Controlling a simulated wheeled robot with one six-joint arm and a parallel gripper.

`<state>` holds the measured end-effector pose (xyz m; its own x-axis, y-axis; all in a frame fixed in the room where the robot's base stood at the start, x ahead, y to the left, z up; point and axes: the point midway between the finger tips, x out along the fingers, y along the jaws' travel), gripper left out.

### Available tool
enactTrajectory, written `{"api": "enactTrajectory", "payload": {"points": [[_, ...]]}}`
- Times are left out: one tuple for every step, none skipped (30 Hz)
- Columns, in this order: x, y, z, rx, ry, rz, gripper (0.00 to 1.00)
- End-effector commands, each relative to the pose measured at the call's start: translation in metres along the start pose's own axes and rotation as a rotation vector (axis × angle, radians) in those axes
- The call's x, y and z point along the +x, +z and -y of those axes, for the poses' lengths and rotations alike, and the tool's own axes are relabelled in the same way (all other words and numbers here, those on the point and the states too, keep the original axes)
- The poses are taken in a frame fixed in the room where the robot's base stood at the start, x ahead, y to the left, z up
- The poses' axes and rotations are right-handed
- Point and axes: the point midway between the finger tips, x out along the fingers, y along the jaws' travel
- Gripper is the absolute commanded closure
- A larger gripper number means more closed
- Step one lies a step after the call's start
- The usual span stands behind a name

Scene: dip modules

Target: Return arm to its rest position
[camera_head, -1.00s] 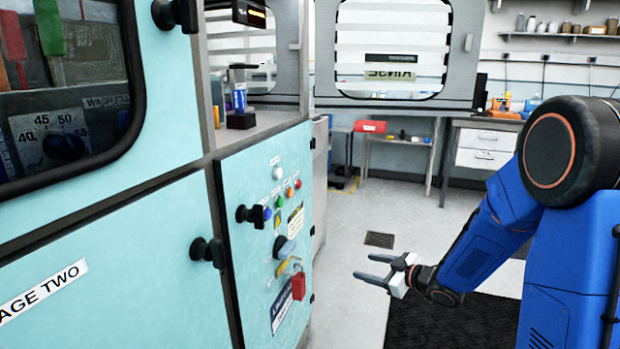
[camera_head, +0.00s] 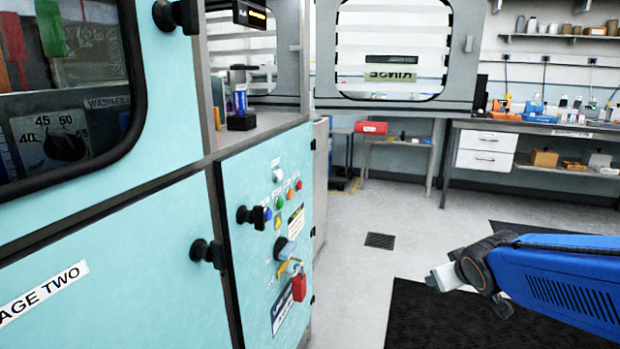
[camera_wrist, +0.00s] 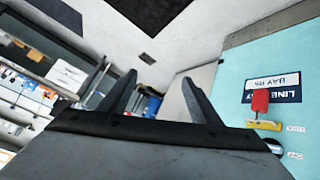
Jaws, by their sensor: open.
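My gripper (camera_wrist: 150,98) shows in the wrist view with its two grey fingers apart and nothing between them. In the head view, my blue arm reaches in from the right edge. The pale end of my gripper (camera_head: 440,279) shows there at the arm's tip, above the floor, but its fingers are hard to make out. It is apart from the teal cabinet on the left.
The teal cabinet (camera_head: 110,250) has black knobs, coloured buttons and a red padlock (camera_head: 299,287). A black mat (camera_head: 425,325) lies on the floor. A workbench (camera_head: 540,127) with white drawers stands at the back right. Open floor lies between.

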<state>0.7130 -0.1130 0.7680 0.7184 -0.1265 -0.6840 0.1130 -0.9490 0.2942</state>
Motion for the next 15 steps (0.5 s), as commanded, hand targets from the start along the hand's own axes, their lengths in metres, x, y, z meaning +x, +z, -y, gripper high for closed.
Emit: {"api": "enactTrajectory", "payload": {"points": [[-0.015,0.009,0.0,0.024,0.002,0.023,0.42],[-0.022,0.017,0.002,0.041,0.0,0.043,0.42],[-0.033,0.026,0.003,0.062,-0.003,0.068,0.42],[-0.041,0.033,0.005,0.077,-0.007,0.087,0.42],[-0.048,0.04,0.007,0.093,-0.012,0.107,0.42],[-0.059,0.05,0.011,0.114,-0.02,0.132,0.42],[-0.067,0.057,0.013,0.128,-0.027,0.151,0.42],[-0.075,0.064,0.017,0.142,-0.035,0.169,0.42],[-0.086,0.074,0.021,0.16,-0.048,0.195,0.42],[-0.094,0.081,0.025,0.173,-0.058,0.213,0.42],[-0.101,0.088,0.029,0.185,-0.069,0.231,0.42],[-0.111,0.098,0.035,0.2,-0.084,0.254,0.42],[-0.118,0.104,0.039,0.211,-0.096,0.27,0.42],[-0.125,0.11,0.043,0.22,-0.107,0.285,0.42],[-0.133,0.118,0.048,0.231,-0.123,0.305,0.42]]}}
